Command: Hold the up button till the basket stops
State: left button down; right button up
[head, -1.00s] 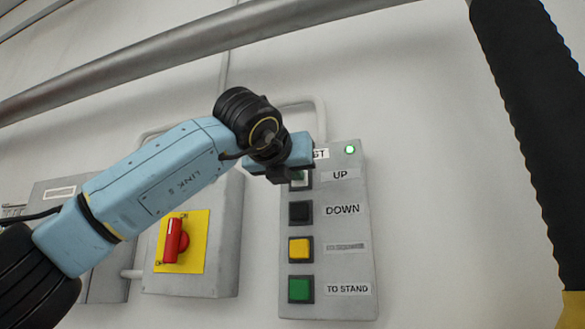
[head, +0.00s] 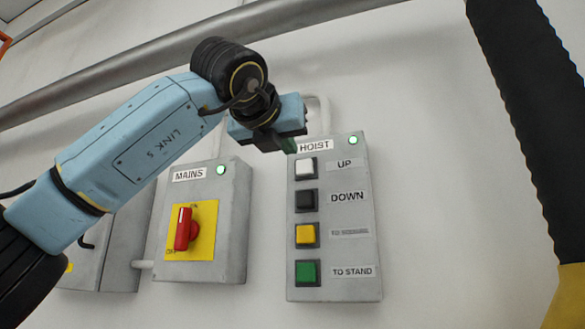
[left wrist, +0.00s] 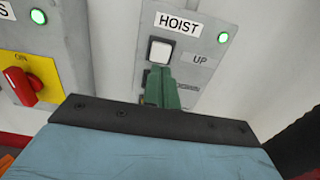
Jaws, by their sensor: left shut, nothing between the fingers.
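The HOIST panel (head: 333,215) is a grey box on the wall with a white UP button (head: 306,168) at the top. Below it are a black DOWN button (head: 306,200), a yellow button and a green TO STAND button. My left gripper (head: 289,146) is shut and empty, just above and left of the UP button in the head view. In the left wrist view its green fingers (left wrist: 162,88) reach to just below the white UP button (left wrist: 160,52), which is uncovered. A green lamp (head: 353,140) glows on the panel. The basket and right gripper are not in view.
Left of the panel is the grey MAINS box (head: 232,230) with a red rotary switch (head: 185,229) on a yellow plate and a lit green lamp. A grey pipe (head: 150,60) crosses above. A ribbed black column stands at the right.

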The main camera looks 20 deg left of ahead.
pick_arm(q)
jog(key=s+b, duration=0.4)
jog(key=s, duration=0.9)
jog(key=shift+s+d, duration=0.25)
jog(key=shift+s, duration=0.1)
jog(key=shift+w, duration=0.1)
dwell(0.9)
